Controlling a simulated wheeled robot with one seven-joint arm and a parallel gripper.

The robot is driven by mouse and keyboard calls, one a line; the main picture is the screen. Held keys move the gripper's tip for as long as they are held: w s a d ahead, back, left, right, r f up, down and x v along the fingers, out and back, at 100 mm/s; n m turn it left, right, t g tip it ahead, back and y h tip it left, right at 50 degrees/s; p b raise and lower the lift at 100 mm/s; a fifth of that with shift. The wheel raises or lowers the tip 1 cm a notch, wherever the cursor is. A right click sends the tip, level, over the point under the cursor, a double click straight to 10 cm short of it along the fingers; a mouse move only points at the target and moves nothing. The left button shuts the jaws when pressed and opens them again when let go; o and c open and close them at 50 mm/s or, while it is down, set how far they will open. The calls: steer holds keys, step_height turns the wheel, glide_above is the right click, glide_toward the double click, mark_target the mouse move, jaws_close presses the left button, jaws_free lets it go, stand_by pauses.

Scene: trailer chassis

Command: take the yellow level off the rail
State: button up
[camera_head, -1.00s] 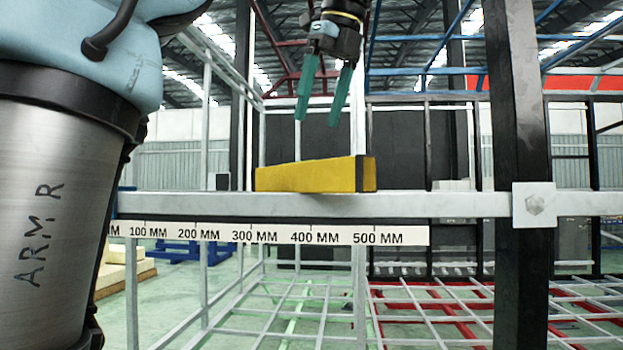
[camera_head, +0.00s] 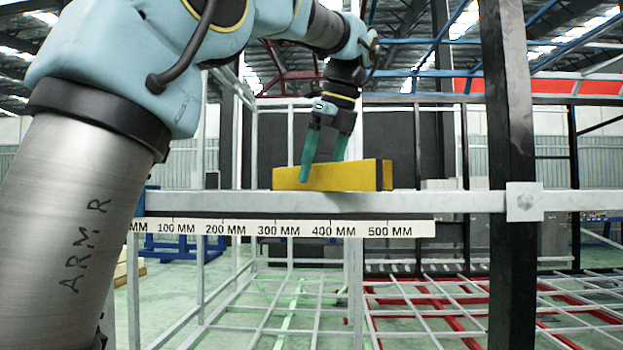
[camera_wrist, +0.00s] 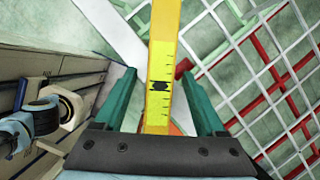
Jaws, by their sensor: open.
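In the wrist view the level (camera_wrist: 163,45) runs between the two fingers, showing a vial and scale marks. My gripper (camera_head: 322,168) has green fingers and is open around the level. One finger is on the near side and overlaps the level in the head view; the other is partly hidden behind it. In the wrist view my gripper (camera_wrist: 162,90) shows a gap on each side of the level.
A black upright post (camera_head: 512,130) with a bolted plate (camera_head: 524,202) crosses the rail at the right. A millimetre scale strip (camera_head: 300,229) runs below the rail. Grid frames (camera_head: 440,310) lie lower down behind it. The rail is clear between the level and the post.

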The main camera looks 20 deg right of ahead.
jaws_close()
stand_by(0.6)
